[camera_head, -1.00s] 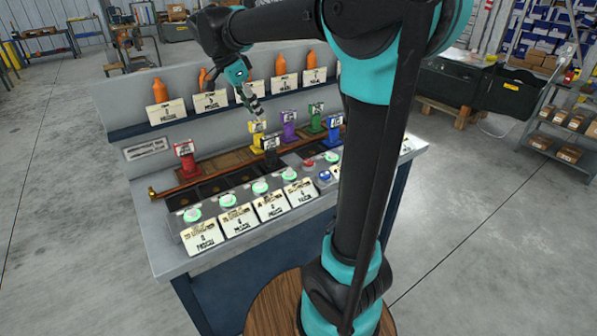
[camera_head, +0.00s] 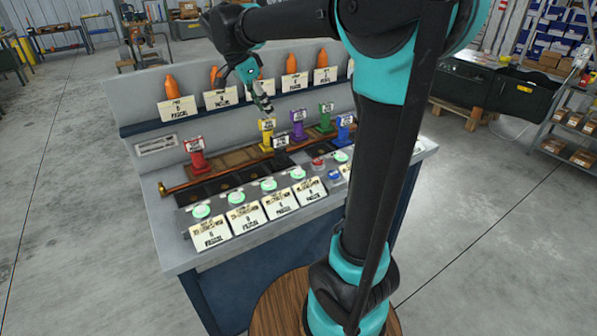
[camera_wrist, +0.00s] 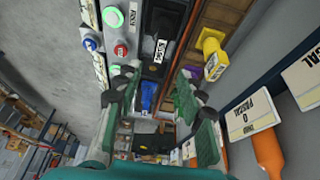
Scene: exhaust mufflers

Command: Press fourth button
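A row of round pale-green buttons lies along the sloped front panel (camera_head: 216,212) of the bench. From the left they are the first (camera_head: 201,211), second (camera_head: 236,198), third (camera_head: 268,185) and fourth (camera_head: 297,173), with white label cards below them. A red button (camera_head: 318,163), a blue button (camera_head: 334,174) and another green button (camera_head: 340,156) are farther right. My gripper (camera_head: 263,104) hangs above the back of the bench near the yellow stand (camera_head: 266,132), away from the buttons. In the wrist view its fingers (camera_wrist: 160,90) are spread with nothing between them.
A shelf behind holds orange bottles (camera_head: 170,83) and cards. The air above the front panel looks clear left of my arm.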

